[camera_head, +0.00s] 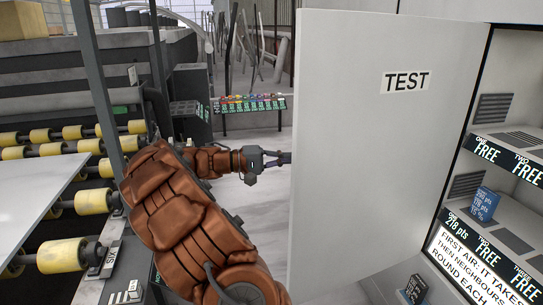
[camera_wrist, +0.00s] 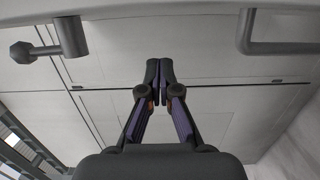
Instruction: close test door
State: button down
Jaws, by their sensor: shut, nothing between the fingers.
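The test door (camera_head: 388,150) is a tall pale panel labelled TEST, standing open at the right of the head view. Its right edge meets the cabinet (camera_head: 455,205), whose inside shows. My gripper (camera_head: 288,158) is at the door's left edge, at about mid-height. Its tips reach the edge in the picture, and I cannot tell if they touch it. In the wrist view my gripper (camera_wrist: 159,72) has its fingers together, with nothing between them. A pale panelled surface (camera_wrist: 215,125) lies behind the fingers there.
Shelves (camera_head: 500,150) with FREE signs fill the cabinet, and a blue card box (camera_head: 483,204) stands on one. A dark box (camera_head: 414,289) sits low at the right. A conveyor with yellow rollers (camera_head: 62,256) is on the left. Pale floor (camera_head: 240,205) shows left of the door.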

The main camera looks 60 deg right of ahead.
aim_at(299, 165)
jog(key=shift+s+a+p, duration=0.2)
jog(key=shift+s+a, duration=0.1)
jog(key=shift+s, duration=0.35)
jog(key=shift+s+a+p, duration=0.2)
jog(key=shift+s+a, duration=0.15)
jog(key=shift+s, duration=0.35)
jog(key=shift+s+a+p, duration=0.2)
jog(key=shift+s+a, duration=0.1)
jog(key=shift+s, duration=0.35)
